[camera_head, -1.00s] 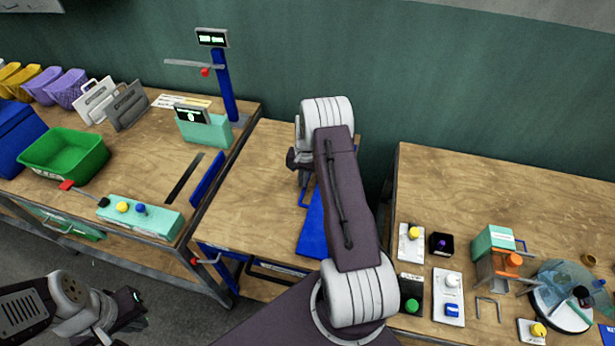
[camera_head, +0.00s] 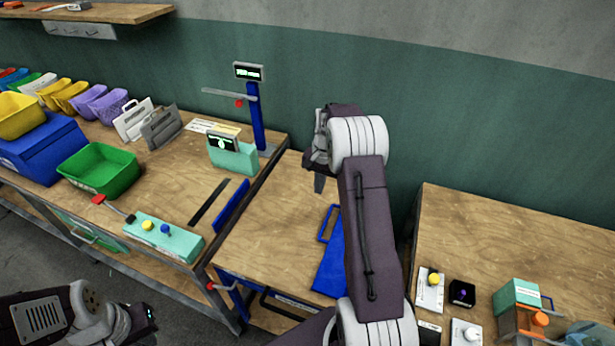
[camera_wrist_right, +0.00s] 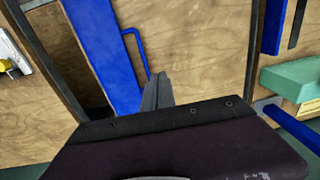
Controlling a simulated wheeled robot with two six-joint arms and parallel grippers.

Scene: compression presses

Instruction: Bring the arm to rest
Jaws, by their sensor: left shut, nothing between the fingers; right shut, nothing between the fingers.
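My right arm reaches up from the bottom of the head view over the middle table. Its gripper (camera_head: 319,183) points down over the bare wood near the table's back, left of the wrist. In the right wrist view the fingers of my right gripper (camera_wrist_right: 160,84) lie together, empty, over the wood beside a blue panel with a handle. My left arm lies low at the left over the floor. My left gripper (camera_head: 146,318) is a small dark shape there, shut and apart from the bench.
The blue panel (camera_head: 331,265) lies on the middle table (camera_head: 270,225). The left bench bears a green bin (camera_head: 100,170), a teal button box (camera_head: 165,237) and a blue post (camera_head: 256,118) with a display. The right table (camera_head: 500,235) holds button boxes and a teal block (camera_head: 516,295).

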